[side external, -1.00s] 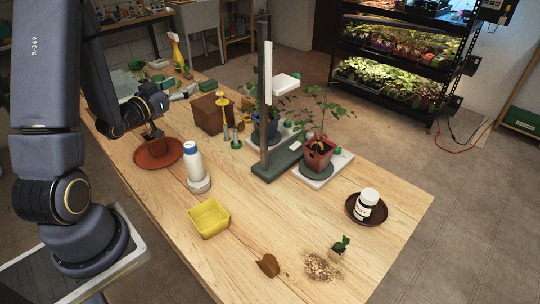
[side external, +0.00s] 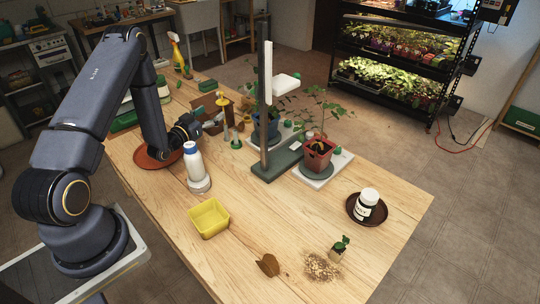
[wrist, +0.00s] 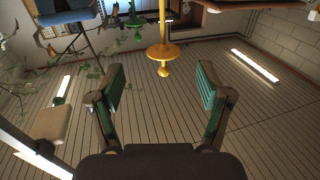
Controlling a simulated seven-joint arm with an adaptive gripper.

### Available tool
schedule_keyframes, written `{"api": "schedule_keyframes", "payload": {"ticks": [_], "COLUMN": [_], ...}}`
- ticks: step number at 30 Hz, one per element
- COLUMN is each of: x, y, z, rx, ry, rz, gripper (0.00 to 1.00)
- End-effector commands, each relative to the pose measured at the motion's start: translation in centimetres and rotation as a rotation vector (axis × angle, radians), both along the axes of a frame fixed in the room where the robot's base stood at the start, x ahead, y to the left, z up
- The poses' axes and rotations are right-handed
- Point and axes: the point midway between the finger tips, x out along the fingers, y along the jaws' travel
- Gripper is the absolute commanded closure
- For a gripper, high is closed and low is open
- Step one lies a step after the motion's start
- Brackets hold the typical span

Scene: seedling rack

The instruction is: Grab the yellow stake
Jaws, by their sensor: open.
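The yellow stake (side external: 222,99) stands upright near the brown box, with a disc and a small knob at its top. It also shows in the wrist view (wrist: 163,52), upside down, ahead of the fingers and roughly centred between them. My gripper (wrist: 160,86) is open and empty, its two green-padded fingers spread wide with the stake beyond their tips. In the side view my gripper (side external: 211,121) reaches right towards the stake, low over the table; its fingers are hard to make out there.
A green stake (side external: 236,140) stands close by. A white bottle (side external: 194,163), a terracotta saucer (side external: 146,160) and a lamp post (side external: 264,140) stand nearby. A potted plant (side external: 318,155) is right of the post. The table's front is fairly clear around the yellow tub (side external: 209,218).

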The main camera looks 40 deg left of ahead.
Motion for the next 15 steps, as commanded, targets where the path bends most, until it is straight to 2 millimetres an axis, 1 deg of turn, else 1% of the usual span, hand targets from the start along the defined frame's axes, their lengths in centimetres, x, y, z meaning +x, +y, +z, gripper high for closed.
{"api": "schedule_keyframes", "payload": {"ticks": [1, 3, 8, 15], "x": [0.8, 1.6, 2.6, 6.0], "y": [0.2, 0.4, 0.8, 2.0], "z": [0.0, 0.0, 0.0, 0.4], "rx": [0.001, 0.001, 0.001, 0.001], "ry": [-0.002, 0.000, 0.000, -0.001], "rz": [-0.001, -0.001, 0.000, -0.001], "gripper": [0.22, 0.22, 0.22, 0.22]}}
